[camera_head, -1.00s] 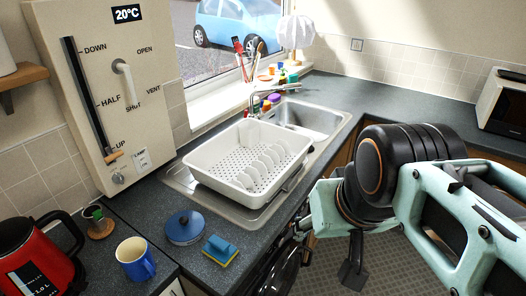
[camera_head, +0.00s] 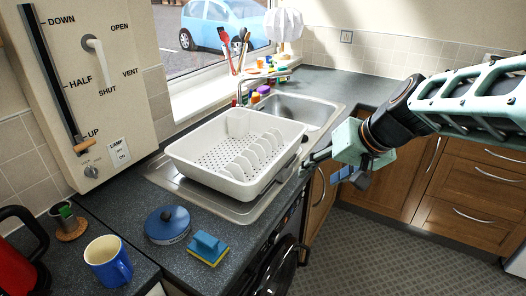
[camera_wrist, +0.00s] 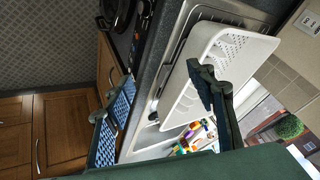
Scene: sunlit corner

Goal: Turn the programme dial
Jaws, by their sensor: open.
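The black washing machine (camera_head: 268,262) stands under the worktop, with its round door facing the floor area in the head view. Its front also shows at the top of the wrist view (camera_wrist: 119,15). I cannot make out the programme dial clearly; the control strip is narrow and seen at a steep angle. My gripper (camera_head: 326,166) is at the worktop's front edge, to the right of the dish rack. In the wrist view my gripper (camera_wrist: 165,76) has its two fingers wide apart with nothing between them. No contact with the machine is visible.
Wooden cupboards (camera_head: 470,180) line the right; the floor (camera_head: 400,262) is clear.

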